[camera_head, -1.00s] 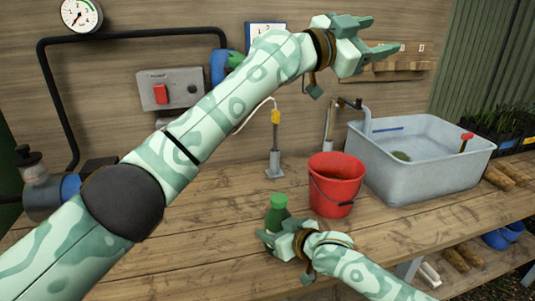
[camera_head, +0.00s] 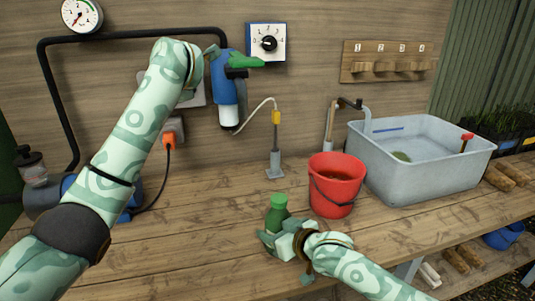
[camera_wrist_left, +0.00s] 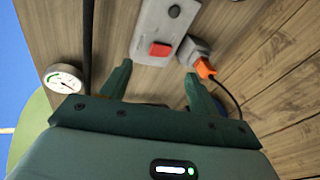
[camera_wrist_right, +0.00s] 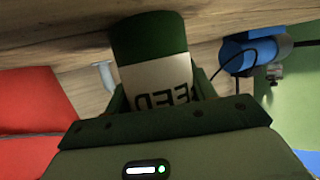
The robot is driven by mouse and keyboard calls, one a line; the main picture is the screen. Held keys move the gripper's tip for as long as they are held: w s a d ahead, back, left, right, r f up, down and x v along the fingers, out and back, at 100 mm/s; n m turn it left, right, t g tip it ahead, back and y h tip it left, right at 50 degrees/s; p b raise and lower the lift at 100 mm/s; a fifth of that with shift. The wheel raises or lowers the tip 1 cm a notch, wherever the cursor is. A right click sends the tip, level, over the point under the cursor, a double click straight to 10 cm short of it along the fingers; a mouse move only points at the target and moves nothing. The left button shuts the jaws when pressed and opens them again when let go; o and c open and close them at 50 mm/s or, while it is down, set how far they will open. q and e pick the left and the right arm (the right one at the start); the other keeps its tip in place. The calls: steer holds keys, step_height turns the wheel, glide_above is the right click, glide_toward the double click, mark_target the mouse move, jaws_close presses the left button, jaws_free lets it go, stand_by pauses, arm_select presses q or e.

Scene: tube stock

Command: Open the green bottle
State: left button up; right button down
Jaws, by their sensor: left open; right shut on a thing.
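The green bottle (camera_head: 277,213) is upright above the front middle of the bench, its green cap (camera_head: 279,200) on top. My right gripper (camera_head: 270,241) is shut on it from the front right. In the right wrist view the bottle (camera_wrist_right: 150,38) sits between the fingers, with a pale label whose lettering is partly hidden. Whether its base touches the bench is unclear. My left gripper (camera_wrist_left: 156,76) is open and empty, facing the wall by the grey switch box (camera_wrist_left: 165,25). It is far from the bottle and mostly hidden behind its own wrist in the head view.
A red bucket (camera_head: 336,180) stands just right of the bottle, with a grey basin (camera_head: 425,185) beyond it. The bench left of the bottle is clear.

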arm_select(q)
step_height(320, 180, down, 5)
steer(key=s+d+g+h, duration=0.2)
steer(key=n+g+h, duration=0.4)
steer(key=g+h, duration=0.2)
steer(key=g, duration=0.2)
glide_toward(279, 198)
steer(key=x, duration=0.8)
steer(key=shift+f, duration=0.1)
